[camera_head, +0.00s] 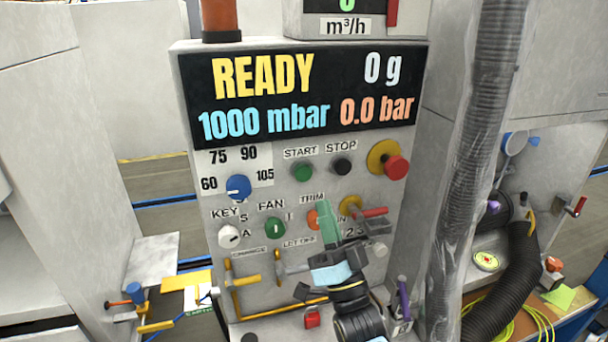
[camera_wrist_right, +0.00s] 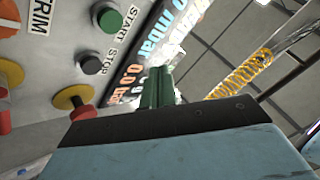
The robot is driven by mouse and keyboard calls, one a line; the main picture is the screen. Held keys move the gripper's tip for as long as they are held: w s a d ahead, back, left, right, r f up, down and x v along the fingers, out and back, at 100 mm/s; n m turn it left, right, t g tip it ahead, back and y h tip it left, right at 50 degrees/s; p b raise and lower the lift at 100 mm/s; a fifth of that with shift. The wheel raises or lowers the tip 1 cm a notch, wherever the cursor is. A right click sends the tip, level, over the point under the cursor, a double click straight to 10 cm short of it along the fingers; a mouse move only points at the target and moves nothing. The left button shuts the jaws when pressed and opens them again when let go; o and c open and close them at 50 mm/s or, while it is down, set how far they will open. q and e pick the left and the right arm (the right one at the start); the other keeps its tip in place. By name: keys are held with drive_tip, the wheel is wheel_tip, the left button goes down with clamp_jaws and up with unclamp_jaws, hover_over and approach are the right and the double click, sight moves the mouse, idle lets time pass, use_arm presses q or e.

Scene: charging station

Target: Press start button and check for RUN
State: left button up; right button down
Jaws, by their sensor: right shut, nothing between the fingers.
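The green START button (camera_head: 302,172) is on the grey control panel (camera_head: 190,120), left of the black STOP button (camera_head: 342,166). The display (camera_head: 300,92) above reads READY, 0 g, 1000 mbar and 0.0 bar. My right gripper (camera_head: 325,207) has green fingers, shut and empty, in front of the panel below the START button and over part of the TRIM area. In the right wrist view the fingers (camera_wrist_right: 157,88) point upward, apart from the START button (camera_wrist_right: 107,18) and STOP button (camera_wrist_right: 91,63) at upper left. My left gripper is not in view.
A red emergency knob on a yellow base (camera_head: 396,167) is right of STOP. The blue dial (camera_head: 238,187), KEY switch (camera_head: 229,236) and FAN switch (camera_head: 275,228) are left of my gripper. A red-handled valve (camera_head: 374,212) is close on its right. A ribbed hose (camera_head: 488,130) hangs further right.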

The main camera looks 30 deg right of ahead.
sight(303, 168)
drive_tip(key=shift+w+d+b, duration=0.35)
drive_tip(key=shift+w+b, duration=0.2)
drive_tip(key=shift+w, duration=0.9)
drive_tip(key=shift+w+d+b, duration=0.35)
drive_tip(key=shift+w+b, duration=0.15)
drive_tip(key=shift+w, duration=0.95)
drive_tip(key=shift+w+d+b, duration=0.35)
drive_tip(key=shift+w+b, duration=0.2)
drive_tip(key=shift+w, duration=0.9)
drive_tip(key=shift+w, duration=0.1)
drive_tip(key=shift+w+d, duration=0.1)
drive_tip(key=shift+w, duration=0.2)
drive_tip(key=shift+w+d+b, duration=0.1)
drive_tip(key=shift+w+b, duration=0.2)
drive_tip(key=shift+w, duration=0.1)
drive_tip(key=shift+s, duration=0.1)
drive_tip(key=shift+s+a+p, duration=0.2)
drive_tip(key=shift+s+p, duration=0.3)
drive_tip(key=shift+s, duration=0.25)
